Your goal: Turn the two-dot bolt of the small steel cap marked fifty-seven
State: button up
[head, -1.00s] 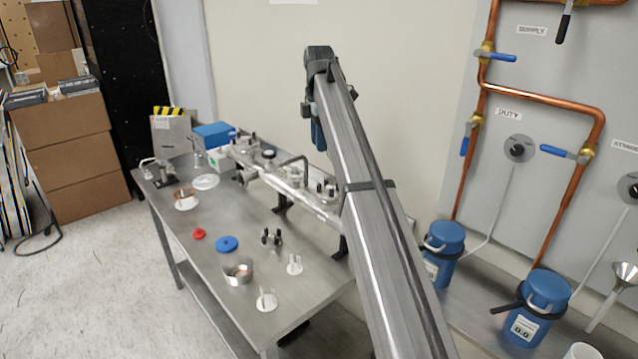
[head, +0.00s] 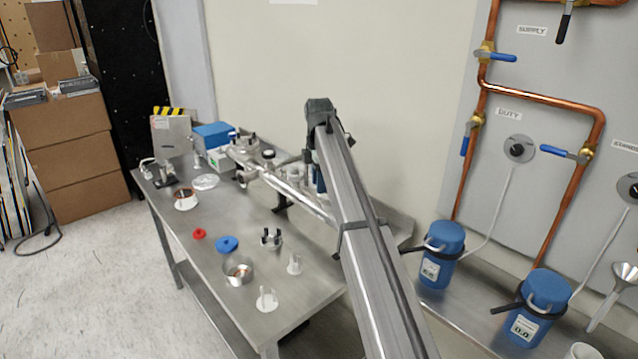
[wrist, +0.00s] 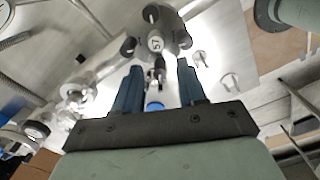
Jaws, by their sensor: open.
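In the wrist view, the small steel cap marked 57 (wrist: 155,42) sits just beyond my fingertips, a little above the gap between them. Several dark-ended bolts stand around the cap; I cannot make out dots on any of them. One dark bolt (wrist: 159,68) shows between the fingertips. My gripper (wrist: 157,72) is open, its two blue fingers apart with nothing held between them. In the head view, my gripper is mostly hidden behind my arm, over the steel pipe assembly (head: 300,192) on the bench; the cap is hidden there.
A blue box (head: 213,135) stands at the far end. Blue canisters (head: 443,250) stand at right.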

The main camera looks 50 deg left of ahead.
jog(key=shift+f, duration=0.45)
jog(key=shift+c, duration=0.4)
grip_shut()
